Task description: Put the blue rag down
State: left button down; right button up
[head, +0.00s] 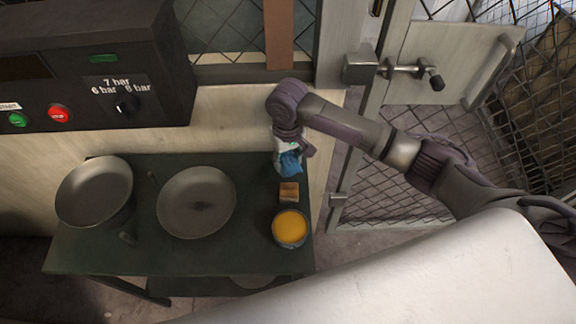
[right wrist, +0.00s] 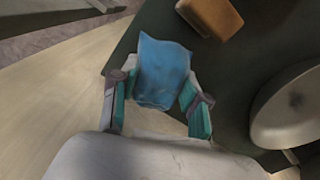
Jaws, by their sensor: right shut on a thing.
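The blue rag (head: 291,163) is at the back right part of the dark green table (head: 150,258) in the head view. My right gripper (head: 287,153) reaches in from the right and is shut on the rag from above. In the right wrist view the rag (right wrist: 163,72) lies between the two teal-padded fingers of the right gripper (right wrist: 158,105). Whether the rag touches the table or hangs just above it I cannot tell. My left gripper is not in view.
A brown sponge-like block (head: 289,192) and a bowl of orange-yellow stuff (head: 290,229) stand just in front of the rag. Two grey bowls (head: 197,202) (head: 94,190) are to the left. A control box (head: 90,70) is behind, a mesh door (head: 420,120) to the right.

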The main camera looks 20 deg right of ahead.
aim_at(288, 168)
jog(key=shift+f, duration=1.9)
jog(key=shift+f, duration=0.15)
jog(key=o, duration=1)
notch_tip(288, 168, up, 12)
jog(key=shift+s+r, duration=0.1)
jog(key=shift+r, duration=0.1)
